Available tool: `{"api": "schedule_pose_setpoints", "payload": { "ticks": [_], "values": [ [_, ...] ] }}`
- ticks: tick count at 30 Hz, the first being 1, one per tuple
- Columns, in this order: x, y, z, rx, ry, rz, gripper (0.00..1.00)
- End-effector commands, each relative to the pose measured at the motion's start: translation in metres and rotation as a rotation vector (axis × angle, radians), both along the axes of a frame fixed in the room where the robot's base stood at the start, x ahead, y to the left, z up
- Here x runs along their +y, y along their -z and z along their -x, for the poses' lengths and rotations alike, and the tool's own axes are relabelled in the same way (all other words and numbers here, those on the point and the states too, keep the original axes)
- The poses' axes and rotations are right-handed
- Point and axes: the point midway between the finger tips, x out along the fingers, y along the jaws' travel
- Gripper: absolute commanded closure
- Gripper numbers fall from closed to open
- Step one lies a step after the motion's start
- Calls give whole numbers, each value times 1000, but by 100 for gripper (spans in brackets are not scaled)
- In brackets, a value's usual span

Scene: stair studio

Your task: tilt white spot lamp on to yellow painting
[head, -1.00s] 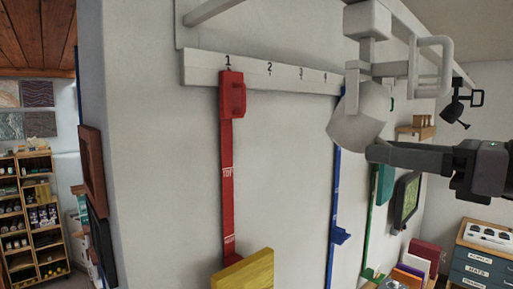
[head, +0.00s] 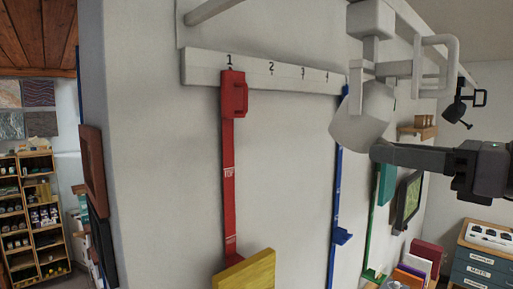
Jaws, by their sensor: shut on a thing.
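The white spot lamp (head: 361,116) hangs from the rail at the upper right, its head tilted down and to the left. A white loop handle (head: 434,70) sticks out on its right side. The yellow painting (head: 247,271) shows only its upper part at the bottom edge, below the red hanger strip. My gripper (head: 377,152) comes in from the right, with its tip at the lower right edge of the lamp head. It is shut on the lamp; the exact contact is hard to see.
A red strip (head: 228,160) and a blue strip (head: 336,200) hang from the numbered white rail (head: 290,72). A black lamp (head: 457,107) hangs farther back at right. A drawer cabinet (head: 486,260) stands at lower right. A dark frame (head: 409,200) hangs on the wall.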

Motion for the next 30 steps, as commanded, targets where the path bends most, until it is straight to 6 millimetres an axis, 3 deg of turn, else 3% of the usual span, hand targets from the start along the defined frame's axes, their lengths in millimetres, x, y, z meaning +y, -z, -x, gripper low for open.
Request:
{"api": "schedule_pose_setpoints", "payload": {
  "ticks": [27,28,30],
  "values": [
    [2,0,-2,-43,-1,-31,100],
    [2,0,-2,-43,-1,-31,71],
    [2,1,-2,-42,-1,-31,58]
  ]
}}
